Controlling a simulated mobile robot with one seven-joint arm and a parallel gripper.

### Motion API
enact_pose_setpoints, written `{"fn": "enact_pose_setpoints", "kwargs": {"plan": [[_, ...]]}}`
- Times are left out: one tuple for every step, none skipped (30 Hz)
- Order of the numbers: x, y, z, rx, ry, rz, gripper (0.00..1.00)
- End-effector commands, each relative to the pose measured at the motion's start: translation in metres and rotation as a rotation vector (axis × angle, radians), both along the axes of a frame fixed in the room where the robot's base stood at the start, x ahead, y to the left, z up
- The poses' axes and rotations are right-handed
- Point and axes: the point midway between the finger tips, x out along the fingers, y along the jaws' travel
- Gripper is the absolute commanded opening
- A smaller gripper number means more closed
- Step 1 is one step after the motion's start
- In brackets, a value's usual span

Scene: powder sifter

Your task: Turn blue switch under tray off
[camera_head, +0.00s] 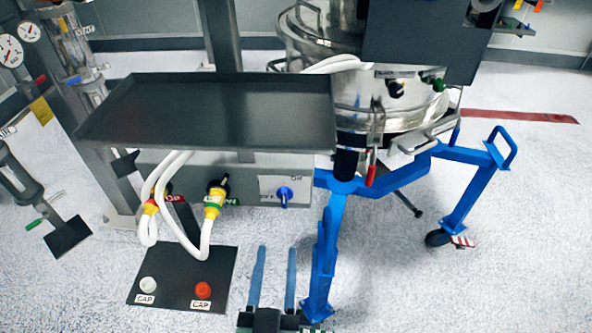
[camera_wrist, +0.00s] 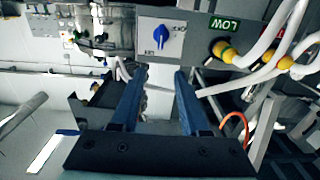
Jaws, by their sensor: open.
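The blue switch (camera_head: 284,195) is a small knob on a pale label plate on the front of the grey box (camera_head: 240,170) under the dark tray (camera_head: 210,110). "OFF" is marked left of it and "On" above it. In the wrist view, the switch (camera_wrist: 161,38) is just beyond my fingertips, with its plate around it. The knob's exact setting is hard to read. My gripper (camera_head: 277,249) is below and in front of the switch, apart from it. Its two blue fingers are spread and empty, also in the wrist view (camera_wrist: 160,72).
White hoses with yellow fittings (camera_head: 213,200) hang left of the switch. A dark floor plate (camera_head: 180,285) holds a white and a red cap. The blue stand leg (camera_head: 328,250) is close on my gripper's right. The steel sifter (camera_head: 360,90) stands behind.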

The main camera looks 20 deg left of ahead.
Motion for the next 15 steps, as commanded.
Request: {"fn": "enact_pose_setpoints", "kwargs": {"plan": [[-0.002,0.001,0.002,-0.002,0.006,0.003,0.45],[-0.001,0.001,0.001,-0.001,0.007,0.004,0.45],[0.000,0.002,0.000,-0.001,0.007,0.004,0.45],[0.001,0.002,0.000,-0.001,0.006,0.004,0.45],[0.003,0.003,0.000,0.000,0.005,0.004,0.45],[0.007,0.004,0.000,0.000,0.004,0.004,0.45],[0.010,0.005,0.000,0.000,0.003,0.004,0.45],[0.014,0.006,0.000,0.000,0.003,0.004,0.45],[0.020,0.007,0.001,0.000,0.002,0.004,0.45],[0.024,0.009,0.001,0.000,0.002,0.004,0.45],[0.029,0.010,0.001,0.000,0.003,0.004,0.45],[0.036,0.012,0.001,-0.001,0.002,0.004,0.45],[0.041,0.013,0.001,-0.001,0.002,0.005,0.45],[0.046,0.015,0.002,0.000,0.001,0.004,0.45],[0.052,0.017,0.001,-0.001,0.003,0.004,0.45]]}}
